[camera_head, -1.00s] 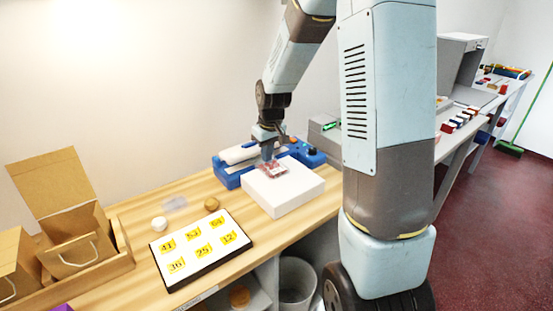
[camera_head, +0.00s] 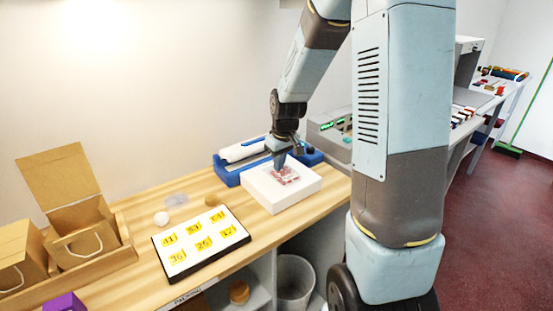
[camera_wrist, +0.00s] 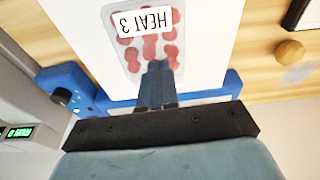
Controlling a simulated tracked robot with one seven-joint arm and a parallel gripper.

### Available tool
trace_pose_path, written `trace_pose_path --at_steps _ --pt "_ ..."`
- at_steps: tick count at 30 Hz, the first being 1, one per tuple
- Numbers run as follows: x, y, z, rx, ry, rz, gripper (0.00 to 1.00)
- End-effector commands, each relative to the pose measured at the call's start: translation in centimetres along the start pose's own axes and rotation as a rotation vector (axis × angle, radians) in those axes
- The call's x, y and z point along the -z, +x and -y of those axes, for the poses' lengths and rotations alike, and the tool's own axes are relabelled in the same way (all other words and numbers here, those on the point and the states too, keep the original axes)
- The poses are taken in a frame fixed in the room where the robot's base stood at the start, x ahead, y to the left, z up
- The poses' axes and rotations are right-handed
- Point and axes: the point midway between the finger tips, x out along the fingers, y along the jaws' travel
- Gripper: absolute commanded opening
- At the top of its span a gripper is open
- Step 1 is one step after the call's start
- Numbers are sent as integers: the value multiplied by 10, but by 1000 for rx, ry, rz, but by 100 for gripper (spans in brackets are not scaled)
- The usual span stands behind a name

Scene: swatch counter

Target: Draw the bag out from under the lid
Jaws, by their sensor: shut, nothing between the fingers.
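A clear bag of red discs (camera_head: 285,175) lies on top of the white block (camera_head: 289,201), in front of the blue machine (camera_head: 225,174). The machine has a long white bar (camera_head: 242,150) along its top; I cannot tell whether this is the lid. In the wrist view the bag (camera_wrist: 149,48) carries a label reading HEAT 3 and lies clear of the blue machine (camera_wrist: 220,88). My gripper (camera_head: 279,167) points down at the bag's edge nearest the machine. In the wrist view its fingers (camera_wrist: 157,68) are together, overlapping that edge in the picture, with nothing between them. Contact is unclear.
A numbered board (camera_head: 201,240) lies left of the block. A small brown ball (camera_head: 212,200) and white ball (camera_head: 161,218) stand behind it. A grey device (camera_head: 328,133) stands behind at right. A bin (camera_head: 294,282) is below.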

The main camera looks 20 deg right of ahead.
Motion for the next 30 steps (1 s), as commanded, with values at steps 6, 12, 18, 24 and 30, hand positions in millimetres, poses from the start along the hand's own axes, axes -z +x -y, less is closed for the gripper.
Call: trace_pose_path --at_steps 6,12,18,24,30 --pt "-16 6 0 12 3 27 0" --pt "-17 5 -4 11 11 27 0" --pt "-15 -7 -7 9 15 24 0" --pt "-14 -9 -6 13 13 32 0" --pt "-41 -16 -7 9 17 27 0"
